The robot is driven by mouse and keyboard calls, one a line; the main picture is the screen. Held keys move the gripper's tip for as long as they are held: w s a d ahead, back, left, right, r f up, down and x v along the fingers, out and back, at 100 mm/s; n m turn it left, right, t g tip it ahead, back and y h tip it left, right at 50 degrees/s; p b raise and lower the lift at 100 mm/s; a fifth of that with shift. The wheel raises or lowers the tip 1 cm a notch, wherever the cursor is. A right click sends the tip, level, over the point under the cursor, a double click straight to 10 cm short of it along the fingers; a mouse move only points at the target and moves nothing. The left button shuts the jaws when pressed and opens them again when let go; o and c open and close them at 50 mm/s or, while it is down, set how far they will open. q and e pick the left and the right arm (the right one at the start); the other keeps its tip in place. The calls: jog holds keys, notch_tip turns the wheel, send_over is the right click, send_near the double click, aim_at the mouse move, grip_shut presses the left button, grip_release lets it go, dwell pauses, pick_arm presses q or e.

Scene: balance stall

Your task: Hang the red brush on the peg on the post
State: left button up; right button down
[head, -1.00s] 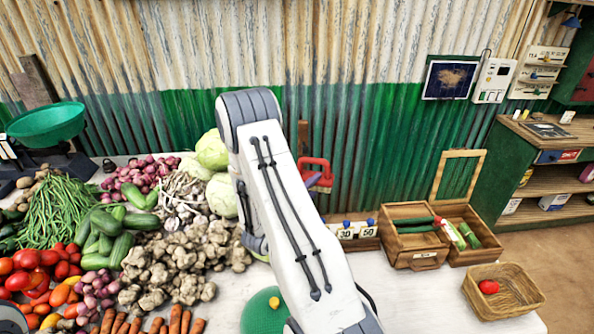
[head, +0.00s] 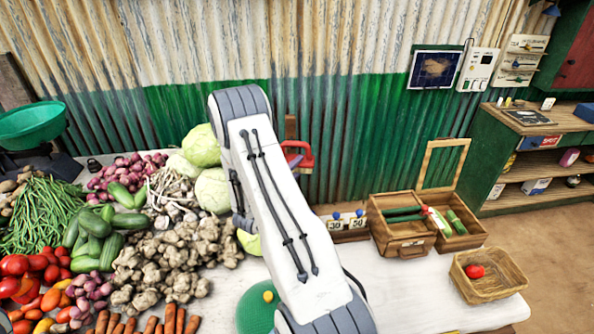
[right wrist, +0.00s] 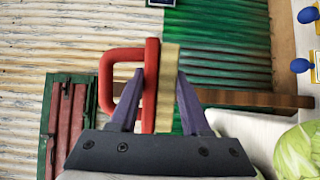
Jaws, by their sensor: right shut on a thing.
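The red brush (head: 305,160) shows past my right arm in the head view, just right of and below the visible top of the brown wooden post (head: 291,127). In the right wrist view the brush (right wrist: 152,75) has a red loop handle on the left and pale bristles on the right. My right gripper (right wrist: 158,85) is shut on it, with purple fingers on both sides. The post (right wrist: 255,99) runs sideways behind the brush in that view. I cannot make out the peg. My right arm hides the lower post in the head view. My left gripper is out of view.
Cabbages (head: 213,190) and heaped vegetables lie left of my arm. A price stand (head: 345,226), an open wooden box (head: 403,246) and a basket (head: 490,278) are on the right. A corrugated wall (head: 350,130) stands behind. Some white tabletop (head: 410,300) is clear.

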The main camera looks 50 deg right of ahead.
jog(key=shift+w+d+p, duration=0.7)
jog(key=shift+w+d, duration=0.95)
jog(key=shift+w, duration=0.3)
jog(key=shift+w+d+f+b, duration=0.35)
jog(key=shift+w+f+b, duration=0.15)
jog(key=shift+b, duration=1.05)
jog(key=shift+f, duration=0.1)
jog(key=shift+c, duration=1.4)
grip_release()
jog(key=shift+d, duration=0.1)
